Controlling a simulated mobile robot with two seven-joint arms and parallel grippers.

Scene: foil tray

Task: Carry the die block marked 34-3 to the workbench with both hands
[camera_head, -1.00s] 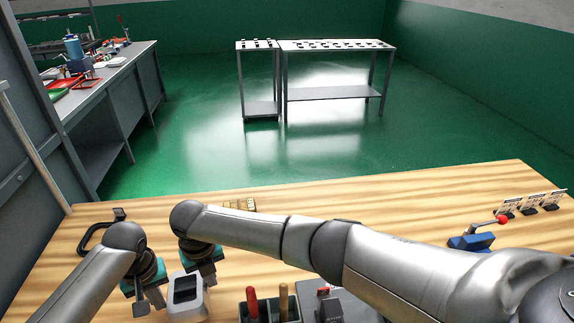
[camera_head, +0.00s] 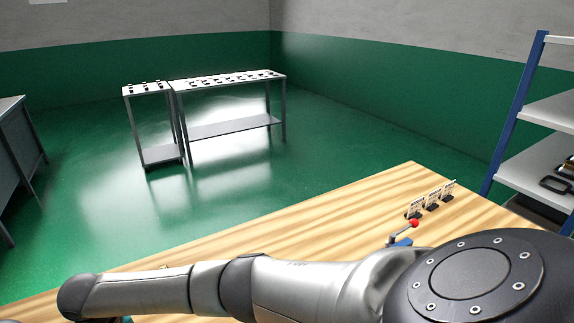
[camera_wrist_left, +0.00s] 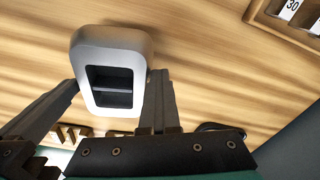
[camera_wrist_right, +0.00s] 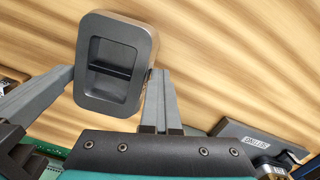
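A grey metal block with rounded corners and a dark recess (camera_wrist_left: 135,50) fills the middle of the left wrist view. It also shows, darker, in the right wrist view (camera_wrist_right: 146,40). No 34-3 mark is readable on it. My left gripper (camera_wrist_left: 117,85) has one finger against each side of the block. My right gripper (camera_wrist_right: 114,75) also has its fingers close against both sides. The wood-topped table lies below; any gap under the block cannot be judged. In the head view my right arm crosses the bottom, and the block and fingertips are out of frame.
The wooden table (camera_head: 330,225) carries a red-knobbed lever (camera_head: 412,224) and several small tags (camera_head: 432,200). Two grey metal tables (camera_head: 230,127) stand across open green floor (camera_head: 95,200). A blue-posted shelf (camera_head: 508,115) is at right, a grey bench (camera_head: 15,150) at left.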

